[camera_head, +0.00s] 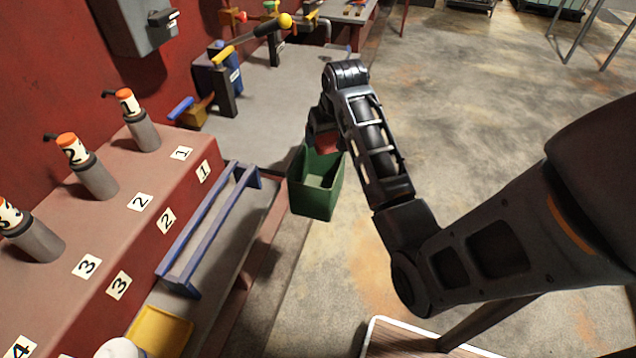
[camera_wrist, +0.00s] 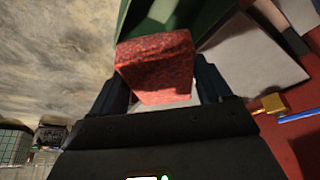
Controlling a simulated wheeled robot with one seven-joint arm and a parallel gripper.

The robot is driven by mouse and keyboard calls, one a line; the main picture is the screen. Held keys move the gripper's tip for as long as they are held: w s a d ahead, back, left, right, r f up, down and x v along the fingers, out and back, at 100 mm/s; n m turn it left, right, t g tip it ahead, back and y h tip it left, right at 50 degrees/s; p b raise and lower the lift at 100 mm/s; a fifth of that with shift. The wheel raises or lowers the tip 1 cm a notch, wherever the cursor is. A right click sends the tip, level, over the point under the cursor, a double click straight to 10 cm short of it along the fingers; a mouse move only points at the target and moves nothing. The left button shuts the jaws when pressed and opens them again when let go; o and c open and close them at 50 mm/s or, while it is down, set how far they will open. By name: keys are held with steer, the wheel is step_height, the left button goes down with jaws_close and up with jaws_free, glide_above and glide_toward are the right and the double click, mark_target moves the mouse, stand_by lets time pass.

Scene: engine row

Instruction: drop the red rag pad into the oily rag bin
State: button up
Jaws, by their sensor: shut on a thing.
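The red rag pad (camera_wrist: 157,65) is a speckled red block in the wrist view. My gripper (camera_wrist: 160,88) is shut on it, with one dark finger on each side. In the head view the pad (camera_head: 326,143) shows partly, at the end of my arm. The green open-topped bin (camera_head: 313,201) is just below the pad in that view. In the wrist view the green bin (camera_wrist: 205,20) lies behind the pad. The pad appears to be above the bin's far rim; whether it is over the opening I cannot tell.
A blue rail (camera_head: 215,218) and a yellow tray (camera_head: 160,332) lie left of the bin. Numbered cylinders with orange tops (camera_head: 143,132) stand on the red ledge. Levers with yellow knobs (camera_head: 226,92) stand beyond. The floor to the right (camera_head: 480,110) is open.

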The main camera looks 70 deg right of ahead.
steer(key=shift+f, duration=1.25)
steer(key=o, duration=0.9)
steer(key=shift+o, duration=0.2)
steer(key=v, duration=0.8)
steer(key=shift+b, duration=0.3)
steer(key=shift+f, duration=0.1)
